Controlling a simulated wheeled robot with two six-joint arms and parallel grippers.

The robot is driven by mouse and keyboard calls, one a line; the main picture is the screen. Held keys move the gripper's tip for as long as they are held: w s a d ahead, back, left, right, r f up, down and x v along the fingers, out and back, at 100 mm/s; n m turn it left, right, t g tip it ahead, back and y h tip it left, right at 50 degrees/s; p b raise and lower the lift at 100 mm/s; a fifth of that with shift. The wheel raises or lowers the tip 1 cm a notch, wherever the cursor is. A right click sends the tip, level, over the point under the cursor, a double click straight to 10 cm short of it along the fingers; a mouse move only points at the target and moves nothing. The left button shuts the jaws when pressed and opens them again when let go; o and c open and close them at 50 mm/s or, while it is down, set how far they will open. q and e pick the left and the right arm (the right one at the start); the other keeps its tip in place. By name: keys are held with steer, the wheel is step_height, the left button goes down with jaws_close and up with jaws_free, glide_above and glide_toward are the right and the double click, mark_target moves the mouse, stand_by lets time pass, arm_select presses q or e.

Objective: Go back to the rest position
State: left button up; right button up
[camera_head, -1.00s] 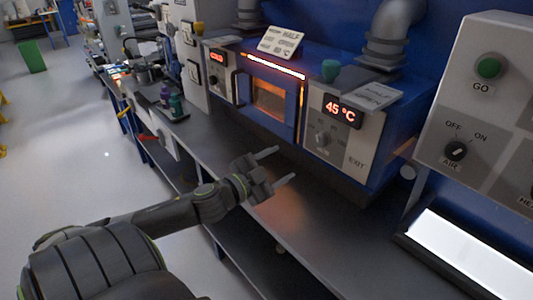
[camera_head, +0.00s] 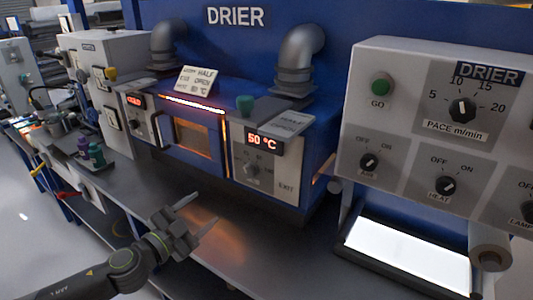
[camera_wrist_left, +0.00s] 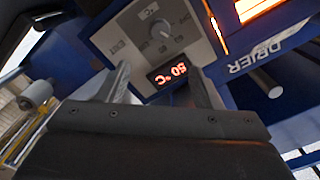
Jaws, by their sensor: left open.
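My left gripper (camera_head: 197,215) is open and empty above the grey bench, in front of the blue drier (camera_head: 185,141). Its two fingers also show apart in the left wrist view (camera_wrist_left: 158,88), with nothing between them. The drier's right display (camera_head: 264,142) reads 50 °C, and its knob (camera_head: 251,169) sits below. The same display shows upside down in the left wrist view (camera_wrist_left: 167,74). My right gripper is in neither view.
The grey bench (camera_head: 150,190) is clear in front of the drier. A control panel (camera_head: 430,130) with a green GO button (camera_head: 382,86) stands at the right, above a lit white panel (camera_head: 405,256). Small bottles (camera_head: 92,153) stand at the left. Pipes rise from the drier.

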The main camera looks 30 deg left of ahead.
arm_select(q)
steer(key=s+a+f+n+g+y, duration=0.1)
steer(key=s+f+n+g+y, duration=0.75)
steer(key=f, duration=0.45)
steer(key=s+d+f+g+h, duration=0.6)
steer(key=s+d+f, duration=0.2)
steer(key=s+d, duration=0.35)
step_height(320, 180, down, 25)
steer(key=a+g, duration=0.1)
steer(key=a, duration=0.2)
steer(key=s+d+f+g, duration=0.1)
steer(key=s+f, duration=1.4)
steer(key=shift+s+d+n, duration=0.2)
steer(key=shift+s+n, duration=0.15)
steer(key=shift+n, duration=0.1)
